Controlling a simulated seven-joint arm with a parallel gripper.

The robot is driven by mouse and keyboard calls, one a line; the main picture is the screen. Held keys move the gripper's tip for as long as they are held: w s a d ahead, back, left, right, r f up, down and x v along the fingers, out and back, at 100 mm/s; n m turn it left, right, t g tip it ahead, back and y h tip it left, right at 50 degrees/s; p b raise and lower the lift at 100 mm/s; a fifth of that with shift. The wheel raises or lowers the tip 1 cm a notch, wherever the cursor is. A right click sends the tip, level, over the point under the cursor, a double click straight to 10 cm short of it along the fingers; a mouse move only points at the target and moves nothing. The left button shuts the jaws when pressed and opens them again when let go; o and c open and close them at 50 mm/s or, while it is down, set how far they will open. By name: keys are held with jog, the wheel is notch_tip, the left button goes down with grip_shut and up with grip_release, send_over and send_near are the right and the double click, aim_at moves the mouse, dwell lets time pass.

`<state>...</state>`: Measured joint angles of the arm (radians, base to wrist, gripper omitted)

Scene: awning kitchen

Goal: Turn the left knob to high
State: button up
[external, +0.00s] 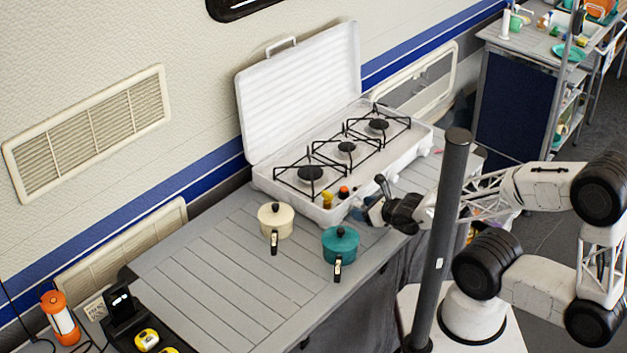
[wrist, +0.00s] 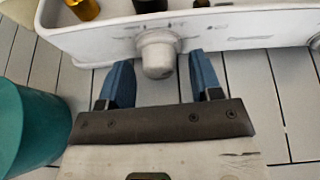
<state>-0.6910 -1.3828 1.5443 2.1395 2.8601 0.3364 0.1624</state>
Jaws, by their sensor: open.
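The white camping stove (external: 270,180) stands open on the grey slatted table, with several black burner grates on top. In the wrist view its front panel (wrist: 240,32) runs across the top. The left knob (wrist: 158,55), a pale rounded knob, sticks out from this panel near its left end. My gripper (wrist: 159,64) is open, with one blue finger on each side of the knob. I cannot tell whether the fingers touch it. In the external view my gripper (external: 372,200) is at the stove's front edge, and the left knob cannot be made out clearly.
A teal pot (external: 341,245) stands close to the left of my gripper and also shows in the wrist view (wrist: 30,125). A cream pot (external: 275,221) is beside it. Small bottles (wrist: 85,8) stand along the stove's front edge. A dark pole (external: 447,230) rises near my arm.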

jog(key=shift+v, duration=3.95)
jog(key=shift+f, duration=0.1)
